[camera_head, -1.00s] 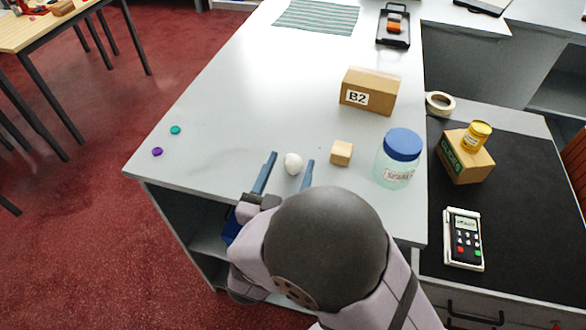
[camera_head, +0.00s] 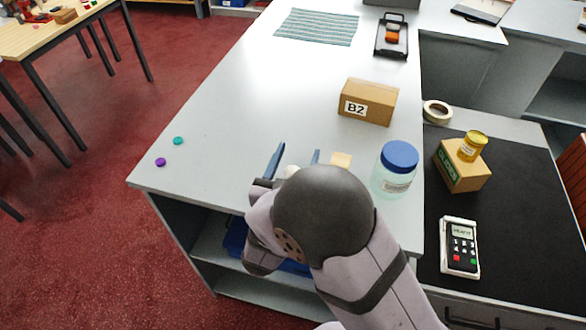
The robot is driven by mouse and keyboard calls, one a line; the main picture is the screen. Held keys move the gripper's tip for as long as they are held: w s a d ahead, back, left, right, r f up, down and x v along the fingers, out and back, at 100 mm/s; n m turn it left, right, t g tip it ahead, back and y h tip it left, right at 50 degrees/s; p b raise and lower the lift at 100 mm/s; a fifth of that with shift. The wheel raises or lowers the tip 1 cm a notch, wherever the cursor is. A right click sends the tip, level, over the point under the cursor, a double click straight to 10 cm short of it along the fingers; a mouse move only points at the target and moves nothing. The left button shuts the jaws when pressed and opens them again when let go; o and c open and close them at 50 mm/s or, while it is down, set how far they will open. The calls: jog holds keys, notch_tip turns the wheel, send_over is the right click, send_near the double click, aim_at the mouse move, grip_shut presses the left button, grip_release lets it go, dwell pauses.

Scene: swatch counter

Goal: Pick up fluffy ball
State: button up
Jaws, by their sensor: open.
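The fluffy ball (camera_head: 291,171) is small and white and lies on the light grey counter (camera_head: 240,120). Only its upper part shows; my arm covers the rest. My gripper (camera_head: 297,153) is open, with one blue finger to the left of the ball and the other to its right. The ball sits between the fingers, and I cannot tell whether either one touches it.
A wooden block (camera_head: 341,160) is close to the right finger, partly hidden. A blue-lidded jar (camera_head: 396,168) and a B2 box (camera_head: 368,102) stand right and behind. Teal (camera_head: 178,141) and purple (camera_head: 160,162) discs lie left. The counter's middle is clear.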

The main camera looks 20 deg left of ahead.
jog(key=shift+w, duration=0.3)
jog(key=shift+c, duration=0.4)
jog(key=c, duration=1)
jog(key=shift+r, duration=0.2)
jog(key=shift+r, duration=0.45)
jog(key=s+b, duration=0.3)
jog(key=s, duration=1.5)
jog(key=shift+r+b, duration=0.1)
jog(key=shift+b, duration=0.25)
jog(key=shift+c, duration=0.2)
